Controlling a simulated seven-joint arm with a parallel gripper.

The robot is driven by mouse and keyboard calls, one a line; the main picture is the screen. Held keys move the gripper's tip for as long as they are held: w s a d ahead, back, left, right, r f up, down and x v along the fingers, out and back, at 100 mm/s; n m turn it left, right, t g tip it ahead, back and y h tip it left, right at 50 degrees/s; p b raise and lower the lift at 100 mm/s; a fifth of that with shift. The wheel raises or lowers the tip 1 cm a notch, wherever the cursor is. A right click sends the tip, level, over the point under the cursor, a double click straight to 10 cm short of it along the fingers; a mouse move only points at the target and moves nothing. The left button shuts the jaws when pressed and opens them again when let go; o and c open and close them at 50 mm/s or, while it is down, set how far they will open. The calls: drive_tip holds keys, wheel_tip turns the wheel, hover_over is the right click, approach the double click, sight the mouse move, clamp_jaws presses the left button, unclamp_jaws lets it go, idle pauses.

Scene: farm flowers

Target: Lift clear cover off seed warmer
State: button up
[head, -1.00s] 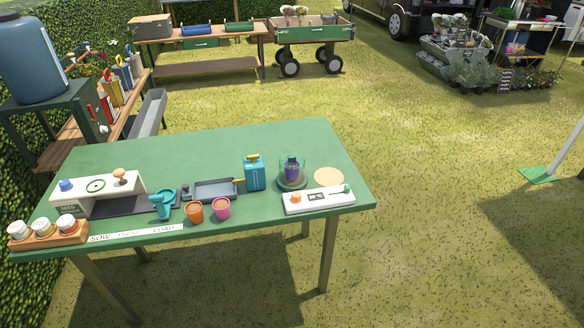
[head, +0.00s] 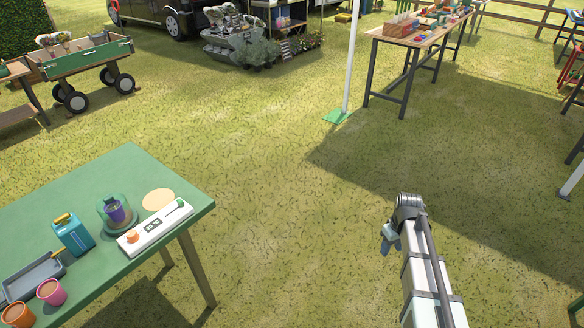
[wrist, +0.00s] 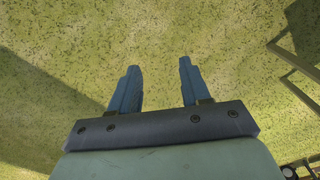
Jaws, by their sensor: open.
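The seed warmer stands on the green table in the head view, at the table's far right part. Its clear cover (head: 112,203) is a see-through dome over a dark purple pot (head: 116,213), resting on a round green base (head: 121,227). My gripper (head: 388,240) is over the grass, well to the right of the table and apart from the cover.
A white control panel (head: 153,228) with an orange knob lies in front of the cover. A tan disc (head: 158,199) lies behind it. A teal can (head: 73,237), a grey tray (head: 33,275) and a pink pot (head: 51,292) stand left. Grass between table and arm is clear.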

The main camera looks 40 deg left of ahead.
drive_tip(key=s+a+r+n, duration=0.1)
drive_tip(key=a+r+n, duration=0.2)
drive_tip(key=a, duration=0.6)
drive_tip(key=s+a+r+n, duration=0.1)
drive_tip(key=a+r+n, duration=0.1)
drive_tip(key=a, duration=0.6)
drive_tip(key=s+a+r+n, duration=0.2)
drive_tip(key=a+r+n, duration=0.1)
drive_tip(key=a, duration=0.6)
drive_tip(key=s+a+r+n, duration=0.3)
drive_tip(key=s+a+r, duration=0.15)
drive_tip(key=a, duration=0.55)
drive_tip(key=s+a+r+n, duration=0.2)
drive_tip(key=s+a+r, duration=0.3)
drive_tip(key=a, duration=0.4)
wheel_tip(320, 180, up, 17)
drive_tip(key=n, duration=1.2)
hover_over(107, 198)
drive_tip(key=f, duration=0.8)
drive_tip(key=shift+w+d, duration=0.35)
drive_tip(key=shift+w, duration=0.05)
drive_tip(key=shift+s+a+f, duration=0.1)
drive_tip(key=shift+a+f, duration=0.05)
drive_tip(key=shift+f, duration=0.75)
drive_tip(key=shift+s+a+f, duration=0.1)
drive_tip(key=shift+f, duration=0.8)
drive_tip(key=shift+s+a+f, duration=0.1)
drive_tip(key=shift+a+f, duration=0.05)
drive_tip(key=shift+f, duration=0.75)
clamp_jaws()
